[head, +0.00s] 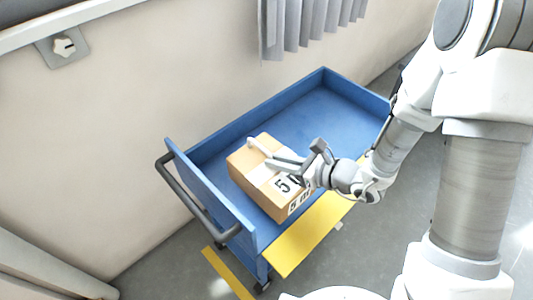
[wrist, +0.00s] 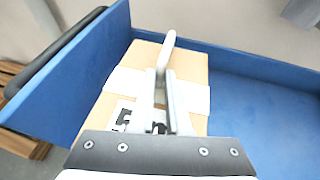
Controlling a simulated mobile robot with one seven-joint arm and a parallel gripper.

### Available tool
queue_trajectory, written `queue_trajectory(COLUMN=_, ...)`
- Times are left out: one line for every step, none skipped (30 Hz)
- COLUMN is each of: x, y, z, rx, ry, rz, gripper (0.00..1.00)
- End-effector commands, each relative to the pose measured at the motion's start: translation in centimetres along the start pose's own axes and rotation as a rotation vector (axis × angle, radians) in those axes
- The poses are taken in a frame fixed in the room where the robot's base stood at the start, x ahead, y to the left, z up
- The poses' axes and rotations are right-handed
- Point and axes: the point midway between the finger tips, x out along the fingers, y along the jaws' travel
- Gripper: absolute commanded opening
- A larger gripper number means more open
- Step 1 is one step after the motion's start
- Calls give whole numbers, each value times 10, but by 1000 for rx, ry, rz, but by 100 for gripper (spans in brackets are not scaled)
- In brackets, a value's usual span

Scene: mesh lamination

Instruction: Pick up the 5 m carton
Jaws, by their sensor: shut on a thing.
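The 5 m carton (head: 246,168) is a tan box with white bands and a large black "5" label, sitting in the blue cart. It also shows in the wrist view (wrist: 190,62). A pale raised handle (wrist: 167,48) runs along its top; it shows in the head view (head: 257,146) too. My gripper (head: 268,161) reaches over the carton from the right. In the wrist view its fingers (wrist: 164,80) are shut on the handle. The fingers and palm hide part of the handle and label. Whether the carton has left the cart floor I cannot tell.
The blue cart (head: 316,112) has raised walls and a dark push handle (head: 190,195) at its left end. Its floor right of the carton is empty. A yellow panel (head: 310,234) lies along the near side. A wall (head: 110,120) and grey curtain (head: 300,28) stand behind.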

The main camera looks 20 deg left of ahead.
Motion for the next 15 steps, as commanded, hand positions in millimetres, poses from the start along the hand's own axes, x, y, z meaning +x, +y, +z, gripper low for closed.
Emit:
queue_trajectory(x=-14, y=1, z=7, rx=1, ry=-3, rz=-6, gripper=0)
queue_trajectory(x=-21, y=2, z=8, rx=2, ry=-3, rz=-5, gripper=0)
queue_trajectory(x=-30, y=4, z=9, rx=2, ry=-3, rz=-6, gripper=0)
queue_trajectory(x=-37, y=5, z=10, rx=1, ry=-2, rz=-5, gripper=0)
queue_trajectory(x=-43, y=6, z=11, rx=1, ry=-2, rz=-5, gripper=0)
queue_trajectory(x=-52, y=9, z=13, rx=1, ry=-3, rz=-5, gripper=0)
queue_trajectory(x=-57, y=10, z=14, rx=2, ry=-3, rz=-4, gripper=0)
queue_trajectory(x=-57, y=10, z=14, rx=3, ry=-2, rz=-1, gripper=0)
queue_trajectory(x=-59, y=11, z=14, rx=3, ry=-1, rz=0, gripper=0)
queue_trajectory(x=-60, y=11, z=14, rx=2, ry=-1, rz=0, gripper=0)
queue_trajectory(x=-62, y=11, z=14, rx=2, ry=-1, rz=0, gripper=0)
queue_trajectory(x=-64, y=12, z=14, rx=2, ry=-1, rz=0, gripper=0)
queue_trajectory(x=-65, y=12, z=14, rx=2, ry=-2, rz=0, gripper=0)
queue_trajectory(x=-67, y=12, z=14, rx=1, ry=-2, rz=1, gripper=0)
queue_trajectory(x=-68, y=13, z=14, rx=2, ry=-2, rz=1, gripper=0)
